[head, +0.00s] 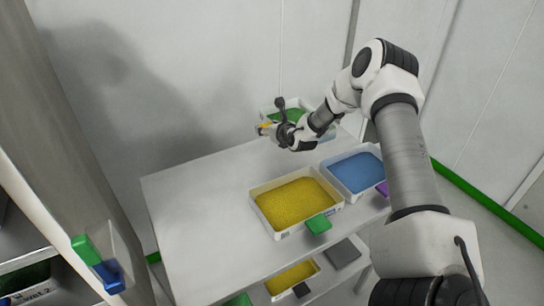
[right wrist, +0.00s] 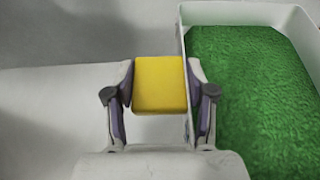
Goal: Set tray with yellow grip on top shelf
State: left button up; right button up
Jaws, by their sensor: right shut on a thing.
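The tray with the yellow grip is a white tray (head: 267,112) filled with green granules, at the far right part of the white rack's top shelf (head: 190,195). Its yellow grip (head: 264,126) points left in the head view. My right gripper (head: 272,130) is shut on this grip. The right wrist view shows the yellow grip (right wrist: 160,84) between both fingers, with the green-filled tray (right wrist: 187,20) to the right. I cannot tell whether the tray rests on the shelf or hangs just above it. My arm hides part of it. My left gripper is not in view.
A yellow-filled tray (head: 254,205) with a green grip and a blue-filled tray (head: 329,180) with a purple grip stand on the top shelf. Its left part is clear. Another yellow-filled tray (head: 291,279) is on the lower shelf. A cabinet (head: 75,190) stands at left.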

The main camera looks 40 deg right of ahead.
notch_tip(320, 180, down, 10)
jog(key=shift+s+r, duration=0.15)
jog(key=shift+r, duration=0.05)
jog(key=shift+d+f, duration=0.15)
jog(key=shift+f, duration=0.2)
jog(key=o, duration=1.5)
jog(key=shift+c, duration=0.2)
jog(key=shift+s, duration=0.1)
